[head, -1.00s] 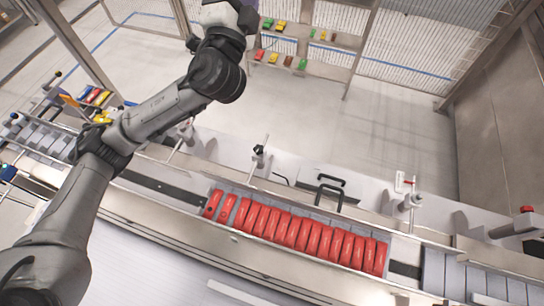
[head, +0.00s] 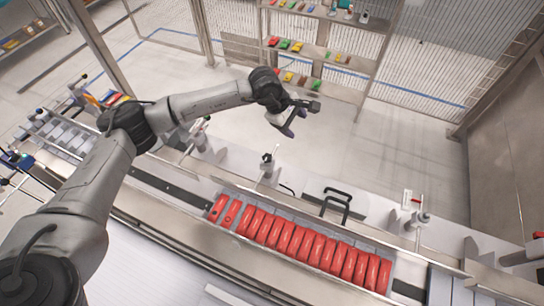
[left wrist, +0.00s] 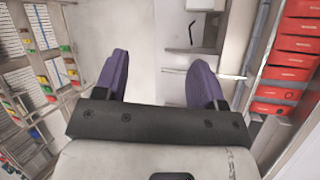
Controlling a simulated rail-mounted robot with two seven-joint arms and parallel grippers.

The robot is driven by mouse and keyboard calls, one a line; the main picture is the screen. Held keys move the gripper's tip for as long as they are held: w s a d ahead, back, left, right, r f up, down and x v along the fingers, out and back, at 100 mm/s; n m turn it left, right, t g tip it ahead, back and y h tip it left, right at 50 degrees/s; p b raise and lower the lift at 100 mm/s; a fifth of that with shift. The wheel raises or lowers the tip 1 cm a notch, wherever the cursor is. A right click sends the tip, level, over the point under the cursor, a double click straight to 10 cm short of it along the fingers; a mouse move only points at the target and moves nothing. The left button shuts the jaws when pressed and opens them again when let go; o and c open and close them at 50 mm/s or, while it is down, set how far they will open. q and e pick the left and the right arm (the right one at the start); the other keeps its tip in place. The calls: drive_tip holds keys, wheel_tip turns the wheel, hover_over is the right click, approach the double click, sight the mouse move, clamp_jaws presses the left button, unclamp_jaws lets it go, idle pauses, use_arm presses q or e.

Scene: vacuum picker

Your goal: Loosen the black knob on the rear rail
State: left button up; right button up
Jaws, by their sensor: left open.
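The black knob (head: 267,158) sits on top of an upright pale post at the rear rail (head: 315,183), behind the row of red packs. My left gripper (head: 294,122) hangs in the air above and slightly right of the knob in the head view, apart from it. Its purple fingers are spread with nothing between them, as the left wrist view (left wrist: 159,78) also shows. In that view a pale rod (left wrist: 232,77) runs behind the right-hand finger, and I cannot make out the knob there. My right gripper is not in view.
Red packs (head: 300,243) fill the conveyor channel in front of the rear rail. A black looped handle (head: 337,203) stands right of the knob. Another post (head: 422,218) stands farther right. Shelves with coloured packs (head: 295,45) are at the back. The floor between is clear.

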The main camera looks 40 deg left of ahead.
sight(267, 157)
use_arm(q)
drive_tip(key=s+a+f+m+g+y, duration=0.2)
drive_tip(key=s+a+m+g+y, duration=0.2)
drive_tip(key=s+a, duration=0.15)
drive_tip(key=shift+m, duration=0.5)
wheel_tip(267, 157, down, 12)
drive_tip(key=shift+s+r+p, duration=0.1)
drive_tip(key=shift+r+p, duration=0.05)
drive_tip(key=shift+p, duration=0.75)
drive_tip(key=shift+f, duration=1.05)
drive_tip(key=shift+c, duration=0.3)
drive_tip(key=c, duration=0.9)
drive_tip(key=shift+o, duration=0.2)
